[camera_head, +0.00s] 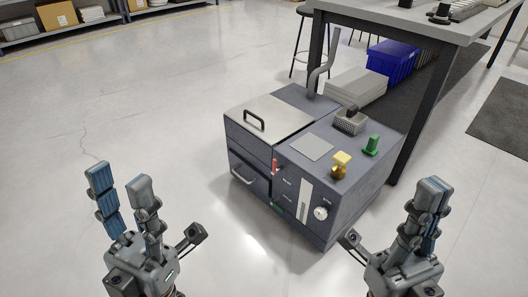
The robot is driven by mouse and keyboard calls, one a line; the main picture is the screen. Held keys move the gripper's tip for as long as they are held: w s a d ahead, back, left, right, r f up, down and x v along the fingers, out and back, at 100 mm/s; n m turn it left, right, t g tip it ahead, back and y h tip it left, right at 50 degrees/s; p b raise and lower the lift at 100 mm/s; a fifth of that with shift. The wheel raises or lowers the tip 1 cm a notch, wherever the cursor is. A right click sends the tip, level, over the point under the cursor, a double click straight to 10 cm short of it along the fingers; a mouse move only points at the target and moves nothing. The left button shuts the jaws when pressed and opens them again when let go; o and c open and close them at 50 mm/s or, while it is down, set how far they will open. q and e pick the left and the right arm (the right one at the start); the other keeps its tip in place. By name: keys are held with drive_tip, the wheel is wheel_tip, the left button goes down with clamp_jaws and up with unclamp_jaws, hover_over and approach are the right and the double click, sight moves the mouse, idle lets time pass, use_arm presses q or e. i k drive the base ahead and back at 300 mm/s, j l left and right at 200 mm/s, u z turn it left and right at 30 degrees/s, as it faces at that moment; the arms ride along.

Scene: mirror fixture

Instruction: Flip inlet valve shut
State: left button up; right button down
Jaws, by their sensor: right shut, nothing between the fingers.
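A grey-blue machine (345,205) stands on the floor at the middle of the head view. On its top right part are a yellow valve-like fitting (340,166) and a green one (371,145). A small red lever (275,166) sits at the upper left of its front panel. I cannot tell which of these is the inlet valve. My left gripper (119,182) is open and empty, left of the machine and apart from it. My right gripper (433,194) is shut and empty, right of the machine and apart from it.
The machine has a lid with a black handle (254,119), a front drawer handle (242,176) and a round knob (321,212). A table (420,20) stands close behind and right, with a blue bin (392,60) below. The floor on the left is clear.

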sight(275, 170)
drive_tip(key=i+j, duration=0.3)
drive_tip(key=j, duration=0.2)
drive_tip(key=i+j+u, duration=0.1)
drive_tip(key=i+j, duration=0.2)
drive_tip(key=j, duration=0.2)
drive_tip(key=i+j, duration=0.35)
drive_tip(key=j+u, duration=0.05)
drive_tip(key=j, duration=0.05)
